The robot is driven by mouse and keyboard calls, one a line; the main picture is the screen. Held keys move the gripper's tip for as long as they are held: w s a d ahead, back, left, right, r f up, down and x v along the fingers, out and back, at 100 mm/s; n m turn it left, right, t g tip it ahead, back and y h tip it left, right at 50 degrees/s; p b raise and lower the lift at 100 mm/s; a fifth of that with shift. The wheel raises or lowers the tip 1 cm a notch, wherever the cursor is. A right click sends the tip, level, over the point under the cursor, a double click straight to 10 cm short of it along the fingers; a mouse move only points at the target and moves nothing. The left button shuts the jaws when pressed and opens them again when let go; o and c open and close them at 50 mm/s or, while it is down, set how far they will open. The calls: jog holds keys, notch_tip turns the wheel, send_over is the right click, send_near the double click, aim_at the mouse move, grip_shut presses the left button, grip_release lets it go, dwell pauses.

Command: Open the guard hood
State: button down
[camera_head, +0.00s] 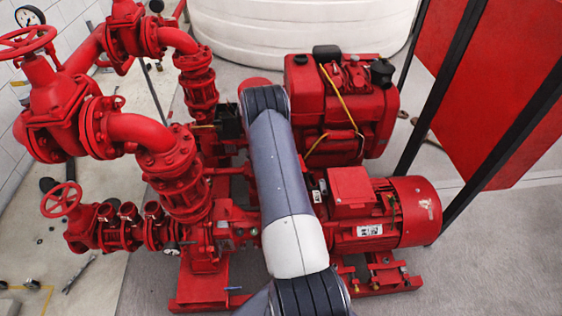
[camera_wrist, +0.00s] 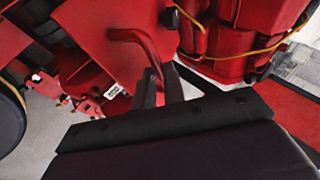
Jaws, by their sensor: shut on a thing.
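The guard hood (camera_wrist: 98,32) appears to be the red panel at upper middle in the wrist view, carrying a bent red bar handle (camera_wrist: 134,36). My gripper (camera_wrist: 160,78) has its two dark fingers closed around the lower end of this handle. In the head view my grey and white arm reaches over the middle of the pumpset and hides the gripper, the handle and most of the hood. How far the hood is tilted cannot be told.
A red motor (camera_head: 405,208) sits right of my arm, a red engine (camera_head: 340,100) behind it. Red pipes and valves (camera_head: 175,165) crowd the left. A white tank (camera_head: 300,25) stands at the back. Grey floor (camera_head: 500,260) is free at lower right.

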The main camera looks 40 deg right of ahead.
jog(key=shift+w+r, duration=0.15)
jog(key=shift+w, duration=0.05)
jog(key=c, duration=1.5)
grip_release()
jog(key=shift+s, duration=0.1)
jog(key=b+v, duration=0.1)
jog(key=v, duration=0.9)
jog(key=shift+s+a+r, duration=0.1)
jog(key=shift+a+r, duration=0.05)
jog(key=shift+a, duration=0.1)
jog(key=p+x, duration=0.1)
jog(key=x, duration=1)
jog(key=shift+r, duration=0.1)
